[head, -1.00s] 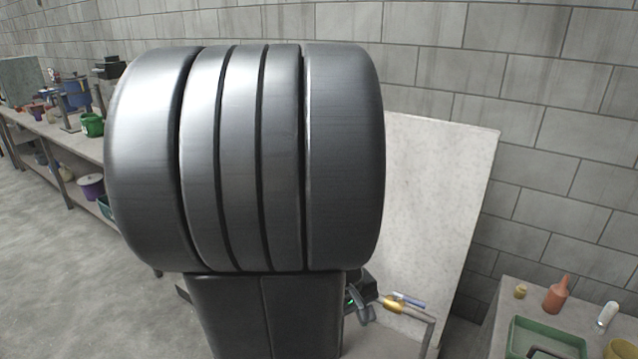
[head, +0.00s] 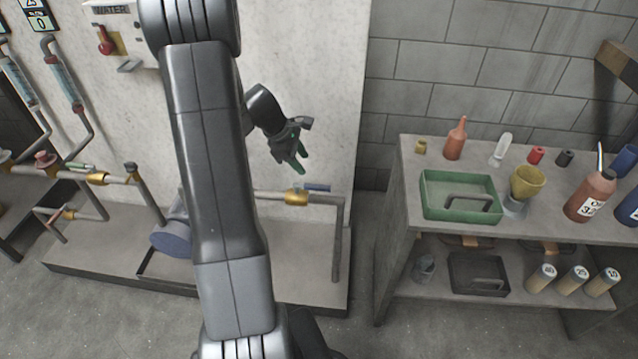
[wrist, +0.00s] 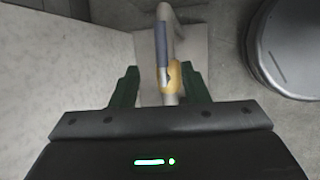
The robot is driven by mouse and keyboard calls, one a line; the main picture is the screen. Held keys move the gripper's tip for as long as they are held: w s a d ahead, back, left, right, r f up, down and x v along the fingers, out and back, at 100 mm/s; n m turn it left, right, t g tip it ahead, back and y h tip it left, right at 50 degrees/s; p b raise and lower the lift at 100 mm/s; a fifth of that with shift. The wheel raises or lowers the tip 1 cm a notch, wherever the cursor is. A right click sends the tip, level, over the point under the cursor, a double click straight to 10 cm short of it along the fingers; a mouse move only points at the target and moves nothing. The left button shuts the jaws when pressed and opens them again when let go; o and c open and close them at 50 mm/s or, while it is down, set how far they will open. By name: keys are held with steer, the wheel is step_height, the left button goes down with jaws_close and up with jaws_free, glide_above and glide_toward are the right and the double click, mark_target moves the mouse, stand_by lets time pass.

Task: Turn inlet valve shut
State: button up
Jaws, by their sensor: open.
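A brass valve (head: 296,197) with a blue lever (head: 317,187) sits on a grey pipe at the right of the wall panel. The lever lies roughly along the pipe. My gripper (head: 292,150) is open and empty above this valve, apart from it. In the wrist view, the brass body (wrist: 174,75) and blue lever (wrist: 161,45) appear between and beyond the green fingers of my gripper (wrist: 160,78). Another brass valve (head: 97,178) with a green lever (head: 80,167) is on the left pipework. I see no label naming either valve as inlet.
The pale wall panel (head: 330,120) stands behind the pipes. A bench (head: 400,190) at right holds a green tray (head: 432,205) and bottles. A blue-grey round vessel (head: 172,240) is partly hidden by my arm. Open floor lies in front.

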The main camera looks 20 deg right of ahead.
mark_target(320, 186)
steer(key=b+x, duration=0.1)
steer(key=x, duration=1.1)
steer(key=shift+f, duration=0.1)
jaws_close()
